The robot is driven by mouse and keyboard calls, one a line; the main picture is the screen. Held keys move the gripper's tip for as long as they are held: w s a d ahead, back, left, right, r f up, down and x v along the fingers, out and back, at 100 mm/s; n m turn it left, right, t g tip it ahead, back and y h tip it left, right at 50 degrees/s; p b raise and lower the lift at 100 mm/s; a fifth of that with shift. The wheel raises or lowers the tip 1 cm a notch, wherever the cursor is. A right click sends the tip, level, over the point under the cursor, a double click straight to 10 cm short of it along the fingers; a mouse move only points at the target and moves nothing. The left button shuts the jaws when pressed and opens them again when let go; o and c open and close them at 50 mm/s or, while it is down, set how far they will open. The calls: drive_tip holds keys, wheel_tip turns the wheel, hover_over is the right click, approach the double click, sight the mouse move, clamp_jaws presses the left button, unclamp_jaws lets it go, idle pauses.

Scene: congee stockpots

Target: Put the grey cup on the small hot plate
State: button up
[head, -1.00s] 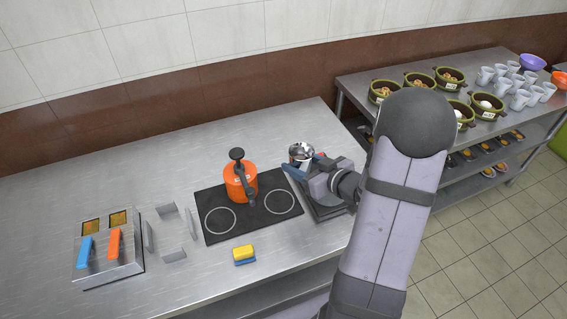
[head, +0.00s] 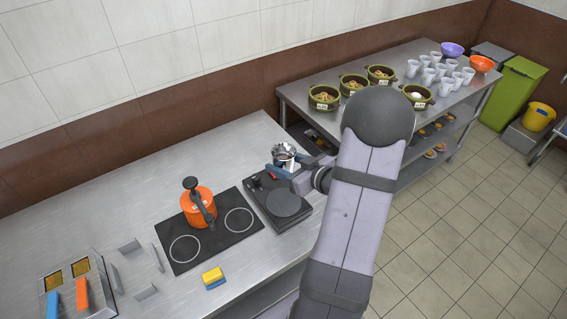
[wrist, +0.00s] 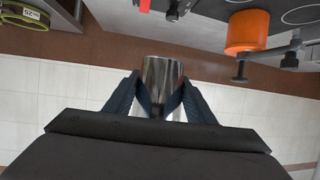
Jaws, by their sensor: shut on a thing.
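The shiny grey metal cup (head: 284,152) is held by my gripper (head: 282,169), above the back end of the small hot plate (head: 265,204) in the head view. In the wrist view the cup (wrist: 162,76) sits between the two dark blue fingers, which are shut on it. The small hot plate is a dark, flat unit with a round disc and a red part near its back. The disc is bare. The lower part of the cup is partly hidden by the gripper in the head view.
Left of the small hot plate is a black two-ring hob (head: 186,245) with an orange pot (head: 197,207) on it. A yellow-and-blue sponge (head: 213,277) lies in front. A side table behind holds green pots (head: 324,98) and white cups (head: 428,76).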

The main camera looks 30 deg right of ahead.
drive_tip(key=b, duration=0.6)
hover_over(284, 201)
drive_tip(key=shift+f, duration=2.85)
drive_tip(key=shift+f+b, duration=2.7)
drive_tip(key=shift+f, duration=1.25)
drive_tip(key=shift+a+f, duration=0.1)
drive_tip(key=shift+f, duration=0.35)
drive_tip(key=o, duration=1.2)
drive_tip(key=shift+c, duration=1.3)
drive_tip(key=shift+s+r, duration=0.1)
drive_tip(key=shift+s, duration=0.05)
drive_tip(key=shift+p+v, duration=1.1)
drive_tip(key=shift+v, duration=1.25)
